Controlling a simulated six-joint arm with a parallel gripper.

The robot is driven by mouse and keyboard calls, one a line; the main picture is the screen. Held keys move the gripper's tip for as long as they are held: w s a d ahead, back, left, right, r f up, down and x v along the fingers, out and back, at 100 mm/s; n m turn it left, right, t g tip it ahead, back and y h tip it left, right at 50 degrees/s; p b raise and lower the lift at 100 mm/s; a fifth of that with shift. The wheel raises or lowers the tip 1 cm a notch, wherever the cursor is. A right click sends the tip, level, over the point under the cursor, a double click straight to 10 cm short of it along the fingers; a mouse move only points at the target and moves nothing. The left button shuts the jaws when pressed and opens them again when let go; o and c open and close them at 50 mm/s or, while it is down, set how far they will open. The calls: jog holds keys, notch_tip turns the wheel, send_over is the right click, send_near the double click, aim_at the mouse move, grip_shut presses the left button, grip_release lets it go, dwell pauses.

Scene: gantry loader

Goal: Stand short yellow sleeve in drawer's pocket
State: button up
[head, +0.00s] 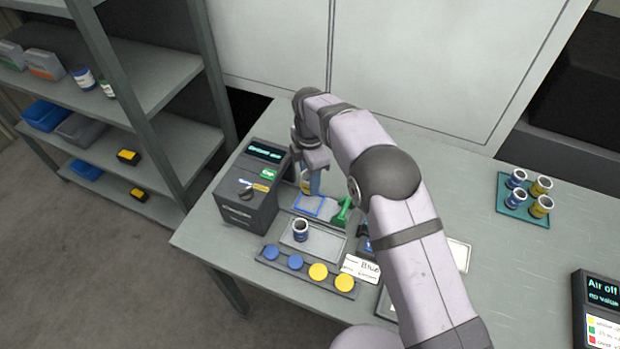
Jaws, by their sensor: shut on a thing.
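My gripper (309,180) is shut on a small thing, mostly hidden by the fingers. A sliver of yellow (305,187) shows low between them, consistent with a yellow sleeve; its length cannot be told. The gripper points down beside the dark control box, above a blue-outlined area (313,206). A shallow grey tray-like part (322,248), perhaps the drawer, lies in front of it. The pocket itself cannot be made out. Two yellow sleeves (541,185) stand in the teal tray at right.
The dark control box (247,195) stands close left of my gripper. A green part (342,212) is close right. A strip with blue and yellow discs (268,256) lies in front, near a "Blue" card (362,268). The teal tray (527,214) also holds blue sleeves. The table's right middle is clear.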

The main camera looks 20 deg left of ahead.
jog(key=shift+f, duration=0.15)
jog(key=shift+f+b, duration=2.1)
jog(key=shift+f, duration=0.95)
jog(key=shift+f, duration=0.2)
jog(key=o, duration=1.7)
jog(key=shift+c, duration=0.2)
notch_tip(320, 180, up, 9)
jog(key=p, duration=0.6)
